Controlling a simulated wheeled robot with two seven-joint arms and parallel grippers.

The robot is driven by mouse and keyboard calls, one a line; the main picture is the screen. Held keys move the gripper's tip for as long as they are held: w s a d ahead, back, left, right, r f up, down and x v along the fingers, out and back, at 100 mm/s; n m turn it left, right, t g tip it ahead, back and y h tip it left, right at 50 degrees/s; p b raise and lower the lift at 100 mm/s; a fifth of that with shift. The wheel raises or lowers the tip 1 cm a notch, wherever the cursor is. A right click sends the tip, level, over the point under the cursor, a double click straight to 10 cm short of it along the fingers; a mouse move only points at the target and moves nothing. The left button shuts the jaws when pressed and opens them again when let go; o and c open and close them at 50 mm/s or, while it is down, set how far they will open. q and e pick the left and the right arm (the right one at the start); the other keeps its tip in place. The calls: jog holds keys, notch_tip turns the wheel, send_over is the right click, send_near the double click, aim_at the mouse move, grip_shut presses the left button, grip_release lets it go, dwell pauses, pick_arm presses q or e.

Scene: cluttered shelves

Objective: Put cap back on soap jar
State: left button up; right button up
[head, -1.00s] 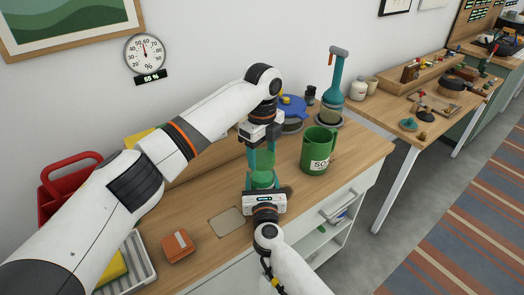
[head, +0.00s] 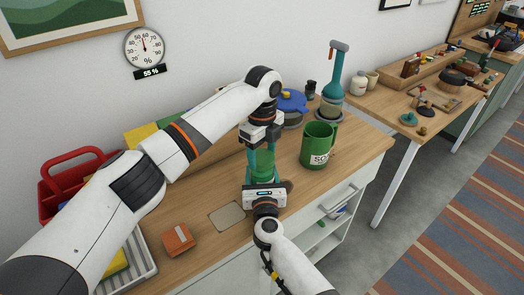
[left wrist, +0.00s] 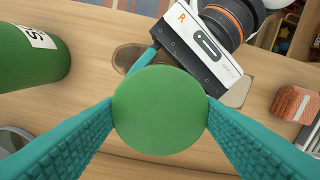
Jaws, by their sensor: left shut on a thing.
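A large green open-topped jar (head: 315,154) with a white label starting "SO" stands upright on the wooden counter, right of both grippers. Its side and label also show at the left edge of the left wrist view (left wrist: 28,62). My left gripper (head: 262,160) points down and is shut on a green round cap (left wrist: 158,110), which lies between its teal fingers. My right gripper (head: 264,180) reaches in from the front, close below the left one. One of its fingers passes behind the cap in the wrist view. Whether it grips anything is hidden.
An orange-brown box (head: 178,239) and a flat beige square (head: 227,217) lie front left. A red caddy (head: 50,185) and a white rack (head: 142,262) stand at the left. A blue-lidded pot (head: 291,103) and teal bottle (head: 334,75) stand behind the jar.

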pick_arm(q)
jog(key=shift+f, duration=0.45)
pick_arm(e)
jog(key=shift+f, duration=0.1)
grip_shut()
pick_arm(q)
jog(key=m, duration=0.4)
jog(key=shift+m, duration=0.3)
jog(key=m, duration=1.1)
jog(key=shift+m, duration=0.4)
jog(key=o, duration=1)
